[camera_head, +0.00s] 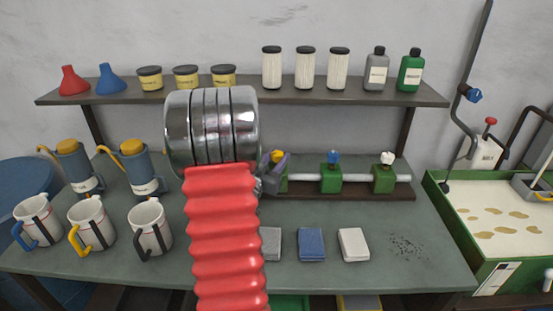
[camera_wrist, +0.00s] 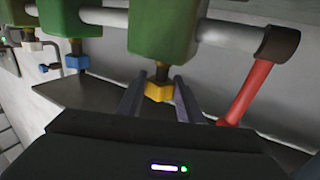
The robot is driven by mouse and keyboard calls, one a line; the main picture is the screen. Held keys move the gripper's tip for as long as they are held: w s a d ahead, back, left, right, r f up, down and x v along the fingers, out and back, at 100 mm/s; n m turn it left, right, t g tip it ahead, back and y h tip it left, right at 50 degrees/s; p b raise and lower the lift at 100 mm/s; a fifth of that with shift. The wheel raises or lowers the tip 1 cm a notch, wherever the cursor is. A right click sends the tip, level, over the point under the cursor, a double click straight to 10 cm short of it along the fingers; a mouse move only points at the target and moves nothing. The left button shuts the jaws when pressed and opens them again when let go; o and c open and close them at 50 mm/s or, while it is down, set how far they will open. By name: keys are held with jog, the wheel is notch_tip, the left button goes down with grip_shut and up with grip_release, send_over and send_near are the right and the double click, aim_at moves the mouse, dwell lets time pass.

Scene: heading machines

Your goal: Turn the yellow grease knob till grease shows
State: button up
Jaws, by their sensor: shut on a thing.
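The yellow grease knob (camera_wrist: 158,91) sits on a short dark stem below a green block (camera_wrist: 160,35) in the wrist view, which shows the bench rig turned over. My gripper (camera_wrist: 158,98) has one grey finger on each side of the knob and is shut on it. In the head view the yellow knob (camera_head: 277,156) shows at the top of the leftmost visible block, beside my gripper (camera_head: 275,168). My red bellows arm and silver joint hide the rig's left end there. I can make out no grease at the knob.
A blue knob (camera_head: 333,156) and a white knob (camera_head: 387,157) stand on green blocks along the same pipe. A red lever (camera_wrist: 250,95) is close to my gripper.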

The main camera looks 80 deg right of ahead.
jog(key=shift+s+n+t, duration=0.15)
jog(key=shift+n+t, duration=0.55)
jog(key=shift+t, duration=0.4)
jog(key=shift+n+t, duration=0.6)
jog(key=shift+t, duration=0.3)
jog(key=shift+s+n+t+y, duration=0.15)
jog(key=shift+n+t, duration=0.7)
jog(key=shift+t, duration=0.45)
jog(key=shift+w+n+t+y, duration=0.15)
jog(key=shift+n+t, duration=0.7)
jog(key=shift+t, duration=0.45)
jog(key=shift+s+d+n+t+y, duration=0.1)
jog(key=shift+n+t+y, duration=1.25)
jog(key=shift+t, duration=0.55)
jog(key=shift+s+d+n+t+y, duration=0.1)
jog(key=shift+n+t+y, duration=1.05)
jog(key=shift+n+t, duration=0.6)
jog(key=shift+r+t+y, duration=0.1)
jog(key=shift+t+y, duration=0.4)
jog(key=shift+t, duration=0.05)
jog(key=o, duration=1.1)
jog(key=shift+c, duration=0.2)
jog(key=v, duration=1.3)
jog(key=shift+s+a, duration=0.25)
jog(key=shift+a, duration=0.05)
